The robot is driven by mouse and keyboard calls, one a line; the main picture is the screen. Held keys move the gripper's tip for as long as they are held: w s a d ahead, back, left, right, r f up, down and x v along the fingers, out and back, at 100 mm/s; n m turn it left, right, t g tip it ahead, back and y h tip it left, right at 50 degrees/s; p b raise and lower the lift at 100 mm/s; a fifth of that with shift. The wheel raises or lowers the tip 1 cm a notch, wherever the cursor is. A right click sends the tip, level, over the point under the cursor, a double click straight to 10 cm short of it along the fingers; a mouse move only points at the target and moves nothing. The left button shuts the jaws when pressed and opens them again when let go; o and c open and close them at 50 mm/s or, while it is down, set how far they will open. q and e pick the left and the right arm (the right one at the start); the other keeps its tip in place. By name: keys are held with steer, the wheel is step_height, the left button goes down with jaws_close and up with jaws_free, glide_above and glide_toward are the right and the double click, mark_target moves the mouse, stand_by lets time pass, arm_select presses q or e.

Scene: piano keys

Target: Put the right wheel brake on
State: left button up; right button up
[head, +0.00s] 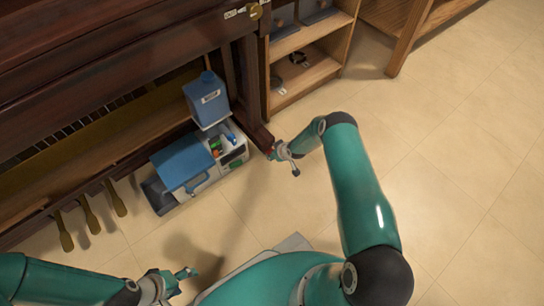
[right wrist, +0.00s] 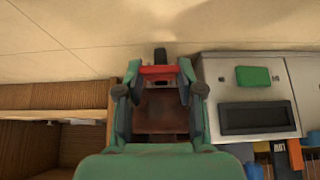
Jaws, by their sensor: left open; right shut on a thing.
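The dark wooden piano (head: 110,50) stands at the upper left, and the foot of its right leg (head: 257,135) reaches onto the floor. In the right wrist view a red brake lever (right wrist: 160,72) sits at the end of the brown foot (right wrist: 160,112), with a dark wheel part (right wrist: 160,54) just beyond it. My right gripper (head: 278,151) is at the end of this foot. In its wrist view its fingers (right wrist: 157,78) are shut around the red lever. My left gripper (head: 182,277) is open and empty above the floor at the bottom.
A toolbox with a blue lid (head: 183,160) and a blue canister (head: 207,98) stand left of the foot. A wooden shelf (head: 306,80) is close behind it on the right. Brass pedals (head: 90,215) stick out at the left. The tiled floor at right is clear.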

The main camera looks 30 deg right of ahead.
steer(key=f+t+b, duration=0.2)
steer(key=b, duration=0.1)
steer(key=shift+s+t, duration=0.35)
steer(key=shift+t, duration=0.05)
steer(key=shift+f+t+b, duration=0.2)
steer(key=shift+t+b, duration=0.8)
steer(key=shift+b, duration=0.1)
steer(key=o, duration=1.1)
steer(key=shift+o, duration=0.3)
steer(key=shift+r, duration=0.1)
steer(key=v, duration=1.1)
steer(key=shift+s+d, duration=0.2)
steer(key=shift+s, duration=0.25)
